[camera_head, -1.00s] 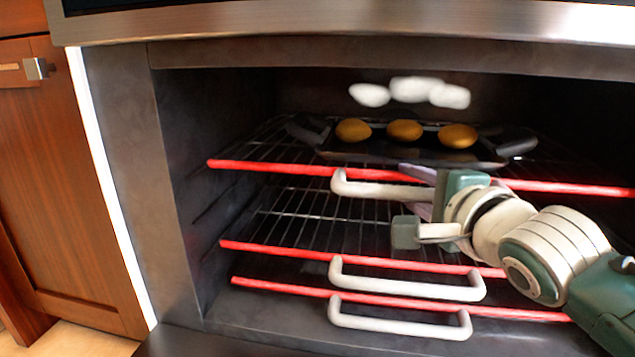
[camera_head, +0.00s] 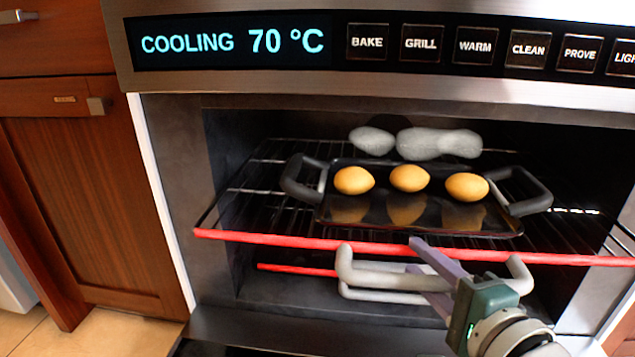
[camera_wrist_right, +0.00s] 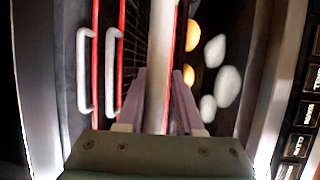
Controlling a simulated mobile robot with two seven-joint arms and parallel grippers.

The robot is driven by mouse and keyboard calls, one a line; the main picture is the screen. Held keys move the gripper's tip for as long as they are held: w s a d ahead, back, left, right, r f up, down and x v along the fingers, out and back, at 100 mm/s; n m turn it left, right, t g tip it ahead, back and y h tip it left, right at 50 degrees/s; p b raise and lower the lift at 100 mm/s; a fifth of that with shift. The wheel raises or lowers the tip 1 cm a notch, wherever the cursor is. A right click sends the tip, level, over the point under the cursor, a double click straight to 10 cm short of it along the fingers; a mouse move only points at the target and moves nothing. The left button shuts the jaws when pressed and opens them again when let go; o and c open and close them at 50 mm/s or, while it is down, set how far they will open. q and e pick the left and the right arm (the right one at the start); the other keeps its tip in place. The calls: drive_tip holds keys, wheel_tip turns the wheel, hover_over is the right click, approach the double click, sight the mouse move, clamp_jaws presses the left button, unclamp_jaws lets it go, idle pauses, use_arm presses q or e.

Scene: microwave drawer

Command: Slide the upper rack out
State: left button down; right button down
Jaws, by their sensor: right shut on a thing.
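The upper rack (camera_head: 240,237) has a red front bar and a pale grey handle (camera_head: 375,272). It stands out toward the oven's front. My right gripper (camera_head: 432,265) is shut on this handle, with a purple finger on either side; the wrist view shows the handle (camera_wrist_right: 160,50) between the fingers of the gripper (camera_wrist_right: 158,90). A dark tray (camera_head: 330,222) with two looped handles sits on the rack. It carries three golden buns (camera_head: 409,178). My left gripper is in neither view.
A lower rack's red bar (camera_head: 290,269) and a lower handle (camera_head: 385,297) show under the upper rack. In the wrist view two lower handles (camera_wrist_right: 83,70) show. Pale puffs (camera_head: 435,143) hang behind the buns. The panel (camera_head: 230,43) reads COOLING 70 °C. A wooden cabinet (camera_head: 90,200) stands left.

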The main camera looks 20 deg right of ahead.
drive_tip(key=s+a+p, duration=0.2)
drive_tip(key=s+a, duration=0.2)
drive_tip(key=s, duration=0.3)
drive_tip(key=s+a+p, duration=0.1)
drive_tip(key=s+a, duration=0.4)
drive_tip(key=s, duration=0.2)
drive_tip(key=shift+s+f+p, duration=0.35)
drive_tip(key=shift+s+f, duration=0.05)
drive_tip(key=shift+f, duration=0.05)
drive_tip(key=shift+d, duration=0.1)
drive_tip(key=c, duration=1)
unclamp_jaws()
drive_tip(key=shift+o, duration=1.3)
drive_tip(key=shift+r, duration=0.1)
drive_tip(key=shift+w, duration=0.1)
drive_tip(key=shift+r, duration=0.1)
